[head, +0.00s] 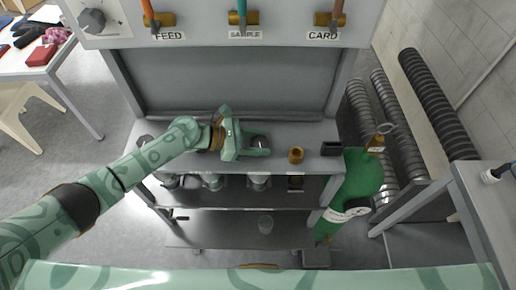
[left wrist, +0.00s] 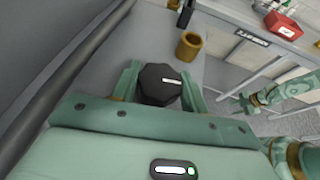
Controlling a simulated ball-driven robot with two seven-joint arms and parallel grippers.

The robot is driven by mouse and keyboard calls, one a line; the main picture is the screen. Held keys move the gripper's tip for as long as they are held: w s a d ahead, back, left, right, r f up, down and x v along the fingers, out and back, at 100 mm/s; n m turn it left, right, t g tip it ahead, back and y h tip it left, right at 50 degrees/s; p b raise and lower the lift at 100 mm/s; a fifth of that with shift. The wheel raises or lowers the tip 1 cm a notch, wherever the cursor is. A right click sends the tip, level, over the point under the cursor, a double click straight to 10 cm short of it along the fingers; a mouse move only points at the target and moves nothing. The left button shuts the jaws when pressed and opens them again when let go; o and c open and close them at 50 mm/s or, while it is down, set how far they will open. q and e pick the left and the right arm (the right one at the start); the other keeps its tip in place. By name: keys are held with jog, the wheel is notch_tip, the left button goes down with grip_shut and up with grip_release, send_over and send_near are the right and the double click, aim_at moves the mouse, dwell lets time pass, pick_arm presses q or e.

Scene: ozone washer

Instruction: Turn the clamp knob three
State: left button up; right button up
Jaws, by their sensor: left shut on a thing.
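A black many-sided knob (left wrist: 160,84) with a white mark on its top shows in the left wrist view. My left gripper (left wrist: 160,90) is shut on the knob, one finger on each side of it. In the head view my left gripper (head: 255,146) is low over the grey bench top (head: 318,132), and its jaws partly hide the knob. A number on the knob cannot be made out. My right gripper (left wrist: 238,102) shows small at the right of the left wrist view, away from the knob; its jaws are too small to judge.
A brass cup (head: 296,155) and a black box (head: 331,148) stand right of my left gripper. A green cylinder (head: 362,185) stands at the bench's right end. Above the bench hangs a panel (head: 285,12) with several brass fittings. Glassware stands on the lower shelves (head: 250,195).

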pick_arm(q)
jog(key=shift+m+g+b, duration=1)
jog(key=shift+g+b, duration=0.1)
jog(key=shift+b, duration=0.2)
jog(key=shift+r, duration=0.1)
jog(key=o, duration=1)
jog(key=v, duration=1.6)
jog(key=shift+w+a+b, duration=0.1)
jog(key=shift+a+b, duration=0.1)
jog(key=shift+b, duration=0.15)
jog(key=shift+a, duration=0.1)
